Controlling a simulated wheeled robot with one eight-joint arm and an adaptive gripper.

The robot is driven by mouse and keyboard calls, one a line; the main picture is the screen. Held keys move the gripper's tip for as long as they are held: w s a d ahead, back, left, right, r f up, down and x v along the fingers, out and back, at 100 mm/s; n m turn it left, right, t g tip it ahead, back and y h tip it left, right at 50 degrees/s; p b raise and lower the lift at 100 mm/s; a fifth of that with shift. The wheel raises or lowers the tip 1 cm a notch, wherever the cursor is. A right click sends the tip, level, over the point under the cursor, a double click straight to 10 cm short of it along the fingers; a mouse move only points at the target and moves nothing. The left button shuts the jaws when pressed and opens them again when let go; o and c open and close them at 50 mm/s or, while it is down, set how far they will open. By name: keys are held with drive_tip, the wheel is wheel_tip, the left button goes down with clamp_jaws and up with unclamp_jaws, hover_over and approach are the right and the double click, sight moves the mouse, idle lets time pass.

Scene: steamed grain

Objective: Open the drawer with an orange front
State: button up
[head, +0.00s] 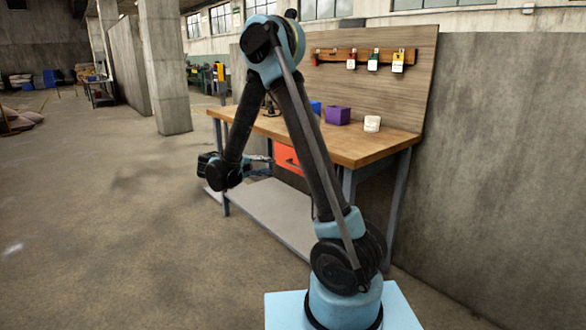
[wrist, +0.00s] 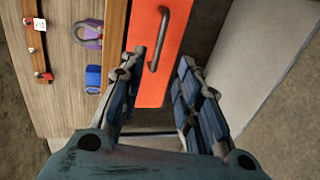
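The drawer with an orange front (wrist: 150,80) shows in the wrist view, with a dark grey bar handle (wrist: 159,42) on it. In the head view the orange front (head: 287,158) sits under the workbench top, partly hidden behind my arm. The drawer looks shut, flush under the top. My gripper (wrist: 164,62) is open, its two fingers spread to either side of the handle in the wrist view. I cannot tell how far it is from the handle; no contact shows. In the head view my gripper (head: 262,160) is left of the orange front.
The wooden workbench (head: 375,150) stands against a wall, with a grey lower shelf (head: 285,212). A purple box (head: 338,115), a blue item (wrist: 93,78) and a white item (head: 372,123) are on top. Padlocks hang on a rack (head: 352,56).

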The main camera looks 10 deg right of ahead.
drive_tip(key=shift+t, duration=0.3)
drive_tip(key=x, duration=1.6)
drive_tip(key=shift+w+a+f, duration=0.15)
drive_tip(key=shift+w+f, duration=0.2)
drive_tip(key=shift+w, duration=0.1)
clamp_jaws()
